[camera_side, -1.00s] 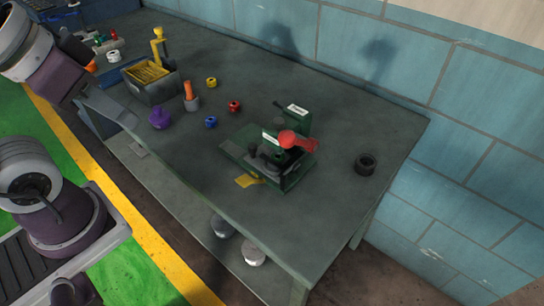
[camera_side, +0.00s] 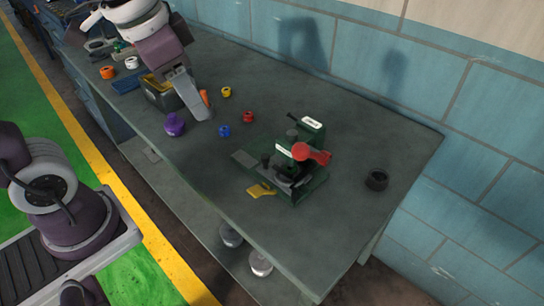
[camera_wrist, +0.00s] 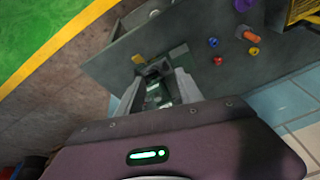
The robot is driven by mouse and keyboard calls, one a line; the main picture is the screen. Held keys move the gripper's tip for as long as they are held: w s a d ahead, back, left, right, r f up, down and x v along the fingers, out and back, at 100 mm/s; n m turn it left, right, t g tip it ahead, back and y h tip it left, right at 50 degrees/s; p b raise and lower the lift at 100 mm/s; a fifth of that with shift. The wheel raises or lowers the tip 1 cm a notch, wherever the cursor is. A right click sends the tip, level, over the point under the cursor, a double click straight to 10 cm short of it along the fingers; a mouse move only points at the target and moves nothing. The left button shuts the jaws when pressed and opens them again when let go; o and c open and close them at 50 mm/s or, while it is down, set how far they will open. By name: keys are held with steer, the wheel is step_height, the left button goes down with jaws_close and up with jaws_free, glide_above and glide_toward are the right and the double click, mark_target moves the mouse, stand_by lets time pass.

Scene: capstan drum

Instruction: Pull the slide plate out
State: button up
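A green device (camera_side: 300,186) with a red knob (camera_side: 308,152) stands on the grey table. A flat yellow tab (camera_side: 261,190) sticks out of its near left side, low by the table top; it may belong to the slide plate, but I cannot be sure. A small grey plate (camera_side: 243,158) lies at the device's left edge. My gripper (camera_side: 199,106) hangs over the left part of the table, near the grey box, well left of the device. In the wrist view the device (camera_wrist: 158,85) lies ahead, partly hidden.
A black ring (camera_side: 376,180) lies at the right.

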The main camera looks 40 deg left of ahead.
steer(key=w+f+m+g, duration=0.1)
steer(key=w+f+m, duration=0.15)
steer(key=w, duration=0.35)
steer(key=m+g, duration=0.3)
glide_above(265, 155)
step_height(265, 155, down, 12)
steer(key=shift+s+d, duration=0.1)
steer(key=shift+s, duration=0.05)
step_height(265, 155, down, 8)
steer(key=shift+r, duration=0.2)
jaws_close()
